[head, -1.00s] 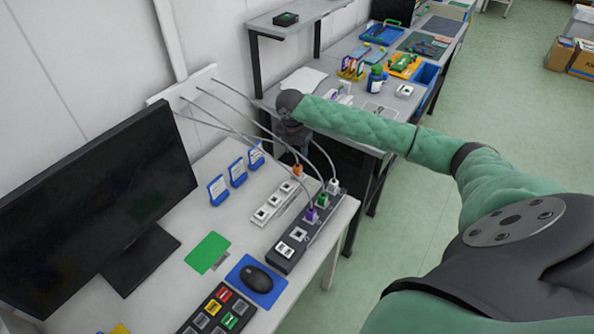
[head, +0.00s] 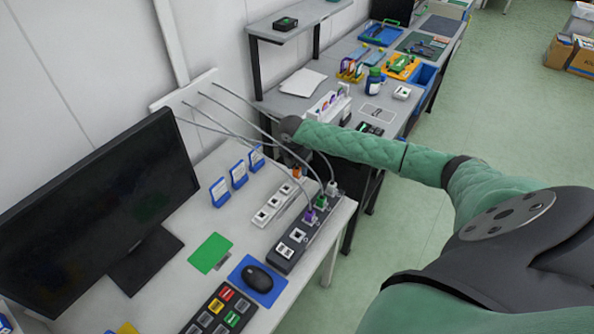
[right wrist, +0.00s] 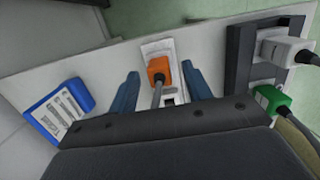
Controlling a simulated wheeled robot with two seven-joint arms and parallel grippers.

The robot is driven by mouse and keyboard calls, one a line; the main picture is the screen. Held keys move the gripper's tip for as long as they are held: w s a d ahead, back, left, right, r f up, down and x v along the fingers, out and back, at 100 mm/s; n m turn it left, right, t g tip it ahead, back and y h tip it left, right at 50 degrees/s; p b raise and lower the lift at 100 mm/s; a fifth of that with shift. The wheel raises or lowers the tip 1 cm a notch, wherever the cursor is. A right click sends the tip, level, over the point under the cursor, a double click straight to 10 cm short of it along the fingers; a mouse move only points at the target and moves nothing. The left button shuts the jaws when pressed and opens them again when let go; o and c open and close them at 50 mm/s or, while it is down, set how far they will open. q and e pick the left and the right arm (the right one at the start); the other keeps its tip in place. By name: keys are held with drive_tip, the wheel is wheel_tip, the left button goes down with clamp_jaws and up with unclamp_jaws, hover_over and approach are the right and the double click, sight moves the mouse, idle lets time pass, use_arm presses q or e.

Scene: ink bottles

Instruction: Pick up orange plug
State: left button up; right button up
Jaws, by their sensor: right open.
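The orange plug (head: 297,173) sits at the far end of the white socket strip (head: 273,205), with a grey cable from it. In the right wrist view the orange plug (right wrist: 158,70) stands in the white strip (right wrist: 158,47), between my two blue fingers. My right gripper (right wrist: 161,74) is open, one finger on each side of the plug with a gap to each. In the head view my right gripper (head: 298,160) is mostly hidden by its own wrist, just above the plug. My left gripper is out of view.
A dark power strip (head: 298,238) beside the white one holds purple (head: 309,216), green (head: 320,202) and white (head: 331,188) plugs. Blue-framed cards (head: 238,174) stand to the left. Cables run from a wall panel past my right wrist. A mouse (head: 257,278) and monitor (head: 100,215) are nearer.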

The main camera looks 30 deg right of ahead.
sight(298, 167)
drive_tip(key=shift+f, duration=0.1)
drive_tip(key=shift+c, duration=0.4)
drive_tip(key=c, duration=0.9)
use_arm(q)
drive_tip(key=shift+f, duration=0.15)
